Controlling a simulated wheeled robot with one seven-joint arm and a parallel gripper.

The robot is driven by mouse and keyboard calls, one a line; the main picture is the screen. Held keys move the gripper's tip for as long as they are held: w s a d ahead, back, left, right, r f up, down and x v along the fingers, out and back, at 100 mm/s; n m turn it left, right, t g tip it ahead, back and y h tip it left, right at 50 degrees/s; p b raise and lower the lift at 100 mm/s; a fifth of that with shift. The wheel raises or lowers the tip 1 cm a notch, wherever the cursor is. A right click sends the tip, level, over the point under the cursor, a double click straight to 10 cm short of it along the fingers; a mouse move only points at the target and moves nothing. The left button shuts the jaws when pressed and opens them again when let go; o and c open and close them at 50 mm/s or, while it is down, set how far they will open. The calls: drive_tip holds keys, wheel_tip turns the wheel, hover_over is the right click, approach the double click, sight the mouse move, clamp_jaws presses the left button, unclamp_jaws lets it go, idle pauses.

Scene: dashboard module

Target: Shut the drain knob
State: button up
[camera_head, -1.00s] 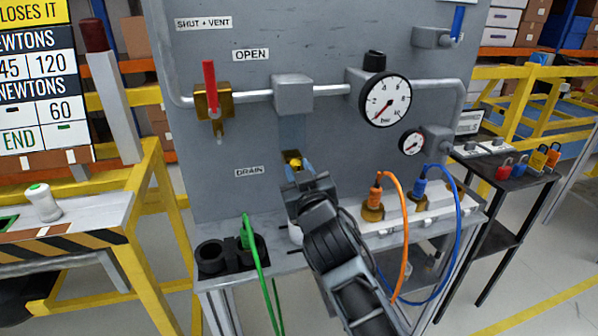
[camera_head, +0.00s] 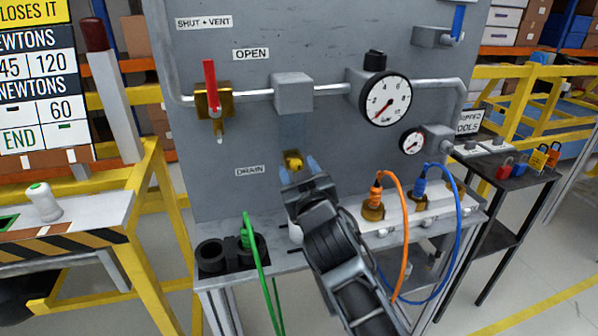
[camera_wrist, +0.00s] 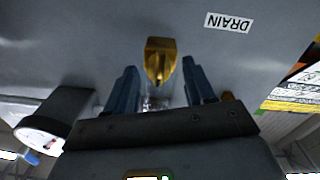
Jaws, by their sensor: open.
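The drain knob is a small yellow-brass knob (camera_head: 293,161) on the grey panel, to the right of the DRAIN label (camera_head: 249,171). In the wrist view the knob (camera_wrist: 161,62) shows just ahead of the fingers, roughly centred between them, with a ridge facing me. My gripper (camera_head: 299,172) is open, its two blue fingers pointing at the panel just below the knob. In the wrist view my gripper (camera_wrist: 160,84) shows a clear gap between its fingers, with nothing held. I cannot tell whether a finger touches the knob.
A red-handled brass valve (camera_head: 210,88) is at upper left and a pressure gauge (camera_head: 386,100) at upper right. An orange hose (camera_head: 402,235) and a blue hose (camera_head: 459,225) stand right of my arm.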

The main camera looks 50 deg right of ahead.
drive_tip(key=b+v, duration=0.1)
drive_tip(key=v, duration=0.7)
drive_tip(key=shift+w, duration=0.1)
idle(0.5)
